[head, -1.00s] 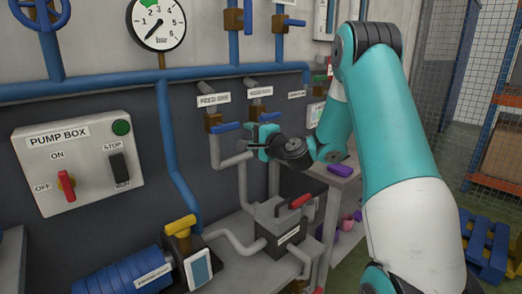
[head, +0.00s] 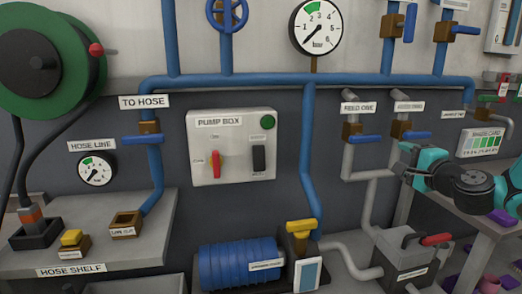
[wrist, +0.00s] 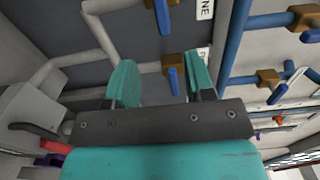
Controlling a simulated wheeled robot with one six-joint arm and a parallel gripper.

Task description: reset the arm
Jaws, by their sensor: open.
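My gripper (wrist: 160,85) shows in the wrist view with its two teal fingers apart and nothing between them. Beyond the fingers are the grey wall panel, pipes and a blue valve handle (wrist: 173,82). In the head view my teal and dark wrist (head: 455,178) is at the right edge, in front of the grey pipes and to the right of the valve labelled FEED ONE (head: 352,132). The fingertips are hard to make out there.
The pump box (head: 232,160) with its red and black switches is on the wall at mid-picture. A hose shelf (head: 100,258) with a hose reel (head: 50,60) is at left. A grey box with a red handle (head: 405,255) stands below my wrist. A side table (head: 490,235) is at right.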

